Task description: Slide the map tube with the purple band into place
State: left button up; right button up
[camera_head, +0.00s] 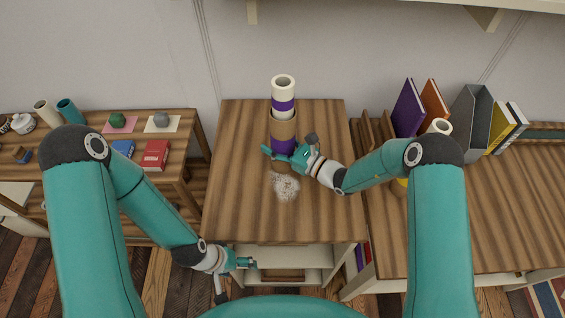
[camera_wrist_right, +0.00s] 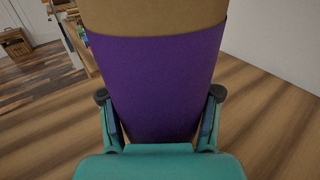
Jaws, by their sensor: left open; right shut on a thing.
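A white map tube with a purple band (camera_head: 283,104) stands upright at the back of the wooden table (camera_head: 240,150). Its lower end is hidden by a brown cylindrical holder (camera_head: 284,130), and it looks to be inside the holder's rim. The holder has a purple band of its own low down. My right gripper (camera_head: 284,151) is at the holder's foot. In the right wrist view its fingers (camera_wrist_right: 160,118) are on both sides of the holder's purple band (camera_wrist_right: 155,75). My left gripper (camera_head: 247,263) is open and empty, low in front of the table's front edge.
A pale speckled patch (camera_head: 285,187) lies on the table in front of the holder. A side table at left carries a red book (camera_head: 156,154) and small objects. Books and a grey file box (camera_head: 472,120) stand on the right-hand table. The table's left half is clear.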

jog(key=shift+w, duration=2.2)
jog(key=o, duration=1.5)
jog(key=shift+d, duration=0.1)
jog(key=v, duration=0.6)
jog(key=shift+s+d, duration=0.35)
